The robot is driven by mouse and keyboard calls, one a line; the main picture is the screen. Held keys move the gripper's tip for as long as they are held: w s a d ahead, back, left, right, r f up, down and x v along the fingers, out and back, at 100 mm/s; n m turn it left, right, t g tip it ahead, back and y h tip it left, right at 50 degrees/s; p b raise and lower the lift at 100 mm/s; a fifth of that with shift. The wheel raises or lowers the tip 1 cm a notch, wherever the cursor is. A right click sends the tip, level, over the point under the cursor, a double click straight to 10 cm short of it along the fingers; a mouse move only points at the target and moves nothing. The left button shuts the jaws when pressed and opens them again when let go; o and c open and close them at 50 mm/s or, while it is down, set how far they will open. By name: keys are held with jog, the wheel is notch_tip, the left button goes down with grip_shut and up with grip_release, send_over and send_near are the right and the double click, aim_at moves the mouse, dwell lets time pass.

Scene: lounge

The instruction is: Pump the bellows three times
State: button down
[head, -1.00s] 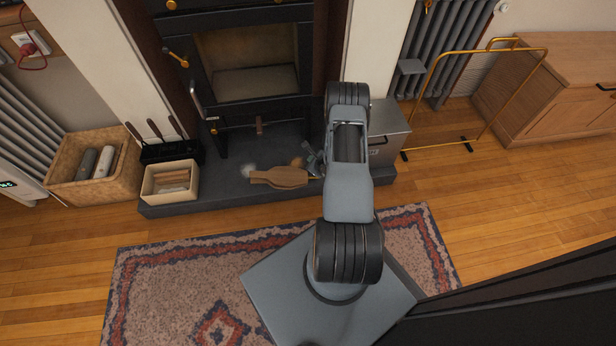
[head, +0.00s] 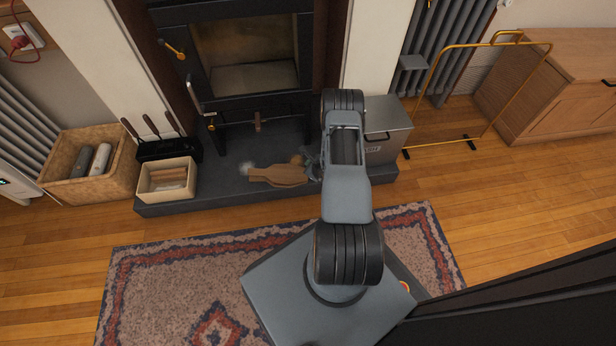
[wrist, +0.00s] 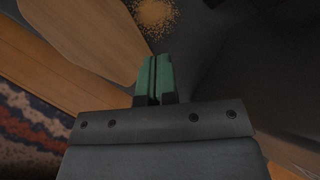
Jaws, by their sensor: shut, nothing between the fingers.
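The wooden bellows (head: 279,176) lies on the dark hearth slab in front of the stove, its narrow end to the left. In the wrist view its broad board (wrist: 85,35) fills the upper left. My gripper (head: 312,166) is low over the slab at the bellows' right end, partly hidden by my arm. In the wrist view its green fingers (wrist: 154,78) are shut together with nothing between them, just right of the board's edge. I cannot tell whether they touch it.
A tan granular heap (wrist: 155,15) lies beyond the fingers. A grey metal box (head: 386,130) stands right of my arm. A cream box (head: 167,184), a dark tool stand (head: 160,150) and a wicker basket (head: 72,181) are at left. The rug (head: 180,285) lies in front.

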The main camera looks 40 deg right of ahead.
aim_at(303, 169)
jog(key=shift+w+a+f+b, duration=0.15)
jog(key=shift+f+b, duration=0.5)
jog(key=shift+f, duration=0.3)
jog(key=shift+w+a+f+b, duration=0.1)
jog(key=shift+a+f+b, duration=0.05)
jog(key=shift+f+b, duration=0.65)
jog(key=shift+f, duration=0.25)
dwell(0.5)
jog(key=shift+w+a+f+b, duration=0.1)
jog(key=shift+f+b, duration=0.2)
jog(key=shift+a+f, duration=0.15)
jog(key=shift+f, duration=0.55)
dwell(0.9)
jog(key=shift+r, duration=0.2)
jog(key=shift+s+d+r+p, duration=0.2)
jog(key=shift+s+r+p, duration=0.1)
jog(key=shift+r+p, duration=0.2)
jog(key=shift+w+r, duration=0.1)
jog(key=shift+r, duration=0.15)
